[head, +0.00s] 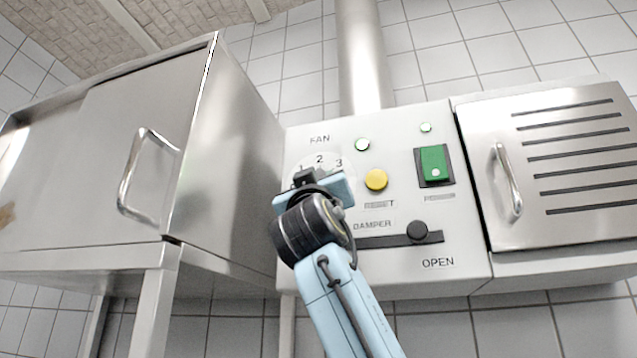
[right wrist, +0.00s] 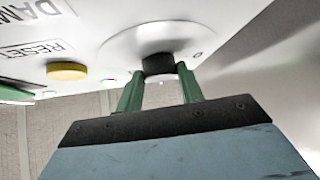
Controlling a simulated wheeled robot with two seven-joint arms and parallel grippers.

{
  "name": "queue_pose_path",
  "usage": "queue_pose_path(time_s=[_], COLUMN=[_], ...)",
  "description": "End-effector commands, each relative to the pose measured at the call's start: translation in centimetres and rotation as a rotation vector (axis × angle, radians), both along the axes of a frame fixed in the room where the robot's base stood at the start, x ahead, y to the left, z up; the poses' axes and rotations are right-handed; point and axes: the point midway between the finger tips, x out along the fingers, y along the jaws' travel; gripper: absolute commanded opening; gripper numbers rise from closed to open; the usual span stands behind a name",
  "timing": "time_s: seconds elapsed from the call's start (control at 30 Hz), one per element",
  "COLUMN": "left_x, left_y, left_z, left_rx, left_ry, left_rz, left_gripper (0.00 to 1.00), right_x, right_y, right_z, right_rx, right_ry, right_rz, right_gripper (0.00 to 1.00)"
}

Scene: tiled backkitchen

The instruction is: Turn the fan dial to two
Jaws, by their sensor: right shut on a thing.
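In the right wrist view the dark round knob (right wrist: 158,65) stands out from the plate (right wrist: 122,46). The green fingers of my right gripper (right wrist: 160,80) are shut on the knob, one on each side. A mark like a 0 shows beside the knob there. Which number the knob points to, I cannot tell. My left gripper is not in view.
Right of the dial are a yellow reset button (head: 376,180), a green power switch (head: 434,164) and a black damper slider knob (head: 417,231). A steel cabinet (head: 245,140) juts out close on the left. A slotted steel door (head: 560,165) is on the right.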

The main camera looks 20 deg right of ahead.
Motion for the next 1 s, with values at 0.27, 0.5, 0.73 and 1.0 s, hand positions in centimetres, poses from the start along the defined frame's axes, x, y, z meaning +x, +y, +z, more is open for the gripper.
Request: queue_pose_path(time_s=[0.27,0.5,0.73,1.0], left_x=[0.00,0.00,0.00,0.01], left_y=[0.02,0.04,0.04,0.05], left_z=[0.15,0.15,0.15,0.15], left_rx=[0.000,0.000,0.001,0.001], left_ry=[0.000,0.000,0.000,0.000], left_rz=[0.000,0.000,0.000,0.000], left_gripper=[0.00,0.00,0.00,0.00], right_x=[0.12,0.09,0.07,0.04], right_y=[0.14,0.11,0.10,0.06], right_z=[-0.08,-0.05,-0.03,0.00], right_rx=[0.040,0.043,0.042,0.042], right_ry=[-0.025,-0.027,-0.028,-0.028], right_rz=[0.002,0.001,0.001,0.000], right_gripper=[0.15,0.15,0.49,0.59])
